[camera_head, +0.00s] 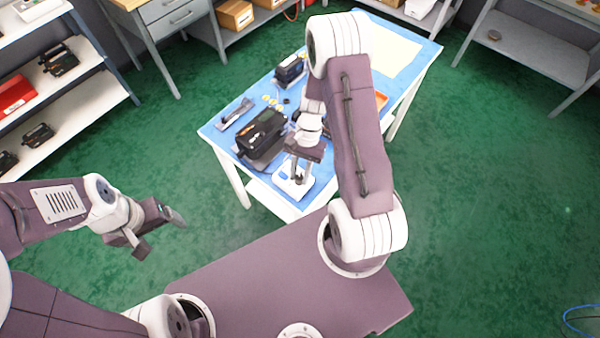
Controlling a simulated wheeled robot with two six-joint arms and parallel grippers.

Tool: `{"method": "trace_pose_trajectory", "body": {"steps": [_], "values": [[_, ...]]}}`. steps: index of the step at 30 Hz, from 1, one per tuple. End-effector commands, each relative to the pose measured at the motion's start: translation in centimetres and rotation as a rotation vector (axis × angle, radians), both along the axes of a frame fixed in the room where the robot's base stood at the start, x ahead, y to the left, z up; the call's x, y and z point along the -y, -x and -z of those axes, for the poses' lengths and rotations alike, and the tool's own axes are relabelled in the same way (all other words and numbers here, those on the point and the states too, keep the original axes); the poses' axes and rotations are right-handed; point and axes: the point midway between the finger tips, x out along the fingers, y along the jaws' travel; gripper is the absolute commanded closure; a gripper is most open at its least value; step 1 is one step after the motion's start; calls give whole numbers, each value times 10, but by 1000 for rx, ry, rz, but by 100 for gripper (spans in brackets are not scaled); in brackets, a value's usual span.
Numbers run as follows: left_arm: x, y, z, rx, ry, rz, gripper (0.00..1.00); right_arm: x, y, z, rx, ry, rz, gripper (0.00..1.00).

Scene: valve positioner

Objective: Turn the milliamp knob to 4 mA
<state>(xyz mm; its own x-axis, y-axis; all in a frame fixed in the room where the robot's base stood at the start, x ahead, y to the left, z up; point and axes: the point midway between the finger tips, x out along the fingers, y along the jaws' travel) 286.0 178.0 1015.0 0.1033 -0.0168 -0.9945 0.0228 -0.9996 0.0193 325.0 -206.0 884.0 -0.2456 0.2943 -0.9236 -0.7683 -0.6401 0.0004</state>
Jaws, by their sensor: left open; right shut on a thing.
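A small white device with a blue patch (283,178) sits at the near edge of the blue-topped table. My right gripper (298,172) points down onto this device and is shut on what appears to be its milliamp knob. The knob itself and its scale are hidden under the fingers, so I cannot read the setting. A black valve positioner (262,132) stands on the table just left of the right gripper. My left gripper (160,234) is open and empty, over the green floor, well left of the table.
The blue table top (222,143) also holds a smaller black unit (290,70), a grey bracket (236,113), small yellow parts and an orange tray (381,101) partly behind my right arm. A shelf with black devices (60,60) stands at left. Floor between is clear.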

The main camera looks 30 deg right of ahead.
Motion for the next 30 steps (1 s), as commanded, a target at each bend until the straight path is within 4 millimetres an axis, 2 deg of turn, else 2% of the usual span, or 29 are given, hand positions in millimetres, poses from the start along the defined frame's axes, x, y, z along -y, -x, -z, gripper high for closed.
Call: {"method": "trace_pose_trajectory", "body": {"steps": [8,30], "values": [[0,0,-10,0,0,0,20,-1,-2,-2,2,1,-182,100],[0,0,-29,0,0,0,20,-5,-3,-2,3,1,-885,100]]}}
